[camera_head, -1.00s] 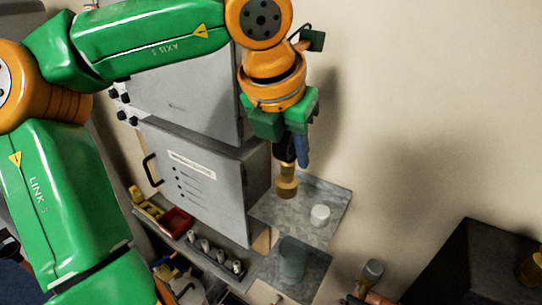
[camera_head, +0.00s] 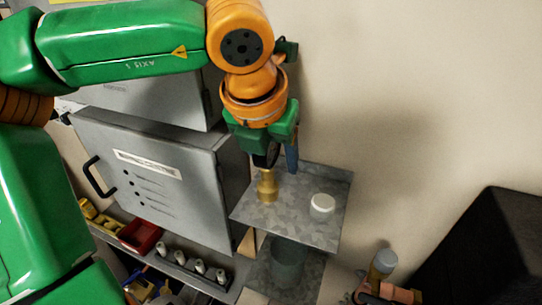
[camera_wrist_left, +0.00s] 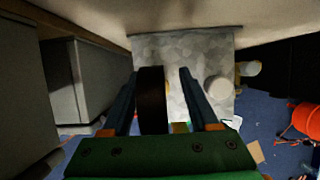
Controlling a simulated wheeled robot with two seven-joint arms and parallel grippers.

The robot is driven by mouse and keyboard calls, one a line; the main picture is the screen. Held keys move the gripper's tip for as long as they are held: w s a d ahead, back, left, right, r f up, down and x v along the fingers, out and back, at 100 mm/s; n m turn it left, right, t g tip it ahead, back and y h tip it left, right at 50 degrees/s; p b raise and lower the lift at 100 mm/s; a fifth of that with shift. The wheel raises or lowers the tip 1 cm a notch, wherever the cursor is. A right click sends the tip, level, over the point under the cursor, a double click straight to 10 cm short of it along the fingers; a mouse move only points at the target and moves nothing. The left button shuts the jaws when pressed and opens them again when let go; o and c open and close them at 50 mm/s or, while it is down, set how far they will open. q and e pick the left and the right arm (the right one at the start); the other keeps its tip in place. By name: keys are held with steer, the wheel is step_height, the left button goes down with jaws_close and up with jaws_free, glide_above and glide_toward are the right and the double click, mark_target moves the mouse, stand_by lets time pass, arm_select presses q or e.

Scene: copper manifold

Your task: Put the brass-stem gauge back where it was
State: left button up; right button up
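The brass-stem gauge has a brass stem (camera_head: 267,187) pointing down and a dark head (camera_wrist_left: 151,98). In the head view the stem's lower end appears to meet the upper grey metal shelf (camera_head: 300,224), near its left side. My left gripper (camera_head: 278,158) is above the shelf, with its fingers around the gauge's head. In the wrist view, the left gripper (camera_wrist_left: 160,88) has its fingers apart. The head is close to the left finger, and a gap shows between it and the right finger. My right gripper is not in view.
A white round cap (camera_head: 322,206) sits on the shelf, right of the gauge. A grey cabinet (camera_head: 160,180) stands close on the left. Copper fittings (camera_head: 385,290) and a black box (camera_head: 480,250) are at the lower right.

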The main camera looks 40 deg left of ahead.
arm_select(q)
steer(key=shift+s+d+r, duration=0.1)
steer(key=shift+d, duration=0.05)
steer(key=shift+s+r, duration=0.1)
steer(key=shift+r, duration=0.25)
steer(key=a+p+v, duration=0.1)
steer(key=v, duration=1)
steer(key=shift+d+p, duration=0.3)
steer(key=shift+s+r, duration=0.15)
